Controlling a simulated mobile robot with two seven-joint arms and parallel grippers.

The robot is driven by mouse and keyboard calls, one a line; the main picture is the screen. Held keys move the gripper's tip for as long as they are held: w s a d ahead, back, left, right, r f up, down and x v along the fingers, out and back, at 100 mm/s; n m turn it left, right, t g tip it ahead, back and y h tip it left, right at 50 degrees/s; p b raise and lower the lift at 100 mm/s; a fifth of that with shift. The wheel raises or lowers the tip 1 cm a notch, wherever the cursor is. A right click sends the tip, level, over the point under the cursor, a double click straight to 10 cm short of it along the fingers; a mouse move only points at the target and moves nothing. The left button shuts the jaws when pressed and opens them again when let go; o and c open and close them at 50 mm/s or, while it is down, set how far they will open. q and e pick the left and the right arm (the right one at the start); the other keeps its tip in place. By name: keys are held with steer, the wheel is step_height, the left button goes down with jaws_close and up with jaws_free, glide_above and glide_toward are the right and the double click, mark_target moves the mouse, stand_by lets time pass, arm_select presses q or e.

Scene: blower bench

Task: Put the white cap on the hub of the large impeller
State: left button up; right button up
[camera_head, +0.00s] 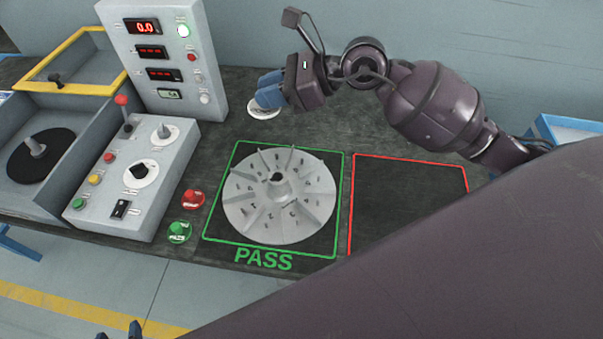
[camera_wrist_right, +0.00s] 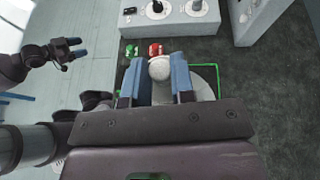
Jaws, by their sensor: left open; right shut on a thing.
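The large impeller (camera_head: 280,197) lies flat inside the green PASS outline, its finned face and central hub (camera_head: 277,177) uncovered. My right gripper (camera_head: 267,93) is behind the impeller, slightly left of its hub. It is shut on the white cap (camera_head: 264,110), which shows below the blue fingertips; I cannot tell its height above the bench. The cap also shows between the fingers in the right wrist view (camera_wrist_right: 160,68). My left gripper (camera_head: 119,332) is open and empty; only its fingertips show at the bottom edge. It also shows in the wrist view (camera_wrist_right: 77,48).
A control box (camera_head: 133,180) and a display panel (camera_head: 165,62) stand left of the impeller. A red button (camera_head: 193,198) and a green button (camera_head: 179,231) sit between them. The red-outlined area (camera_head: 405,190) on the right is empty. A black disc (camera_head: 41,155) lies far left.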

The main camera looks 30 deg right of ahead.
steer(key=shift+s+d+f, duration=0.45)
steer(key=shift+s+f, duration=0.05)
arm_select(q)
steer(key=shift+s+d+f+b, duration=0.1)
steer(key=shift+s+f+b, duration=0.05)
steer(key=shift+f+b, duration=0.65)
steer(key=shift+s+d+f+b, duration=0.1)
steer(key=shift+f+b, duration=0.45)
steer(key=shift+f, duration=0.45)
arm_select(e)
step_height(320, 180, down, 20)
steer(key=shift+r, duration=0.15)
arm_select(q)
steer(key=shift+f, duration=0.1)
arm_select(e)
steer(key=shift+w+a, duration=0.1)
arm_select(q)
steer(key=shift+s+f, duration=0.15)
steer(key=shift+s, duration=0.15)
arm_select(e)
steer(key=o, duration=0.9)
arm_select(q)
steer(key=shift+w+f+b, duration=0.15)
steer(key=shift+f+b, duration=0.2)
steer(key=shift+b, duration=0.1)
arm_select(e)
steer(key=v, duration=1.2)
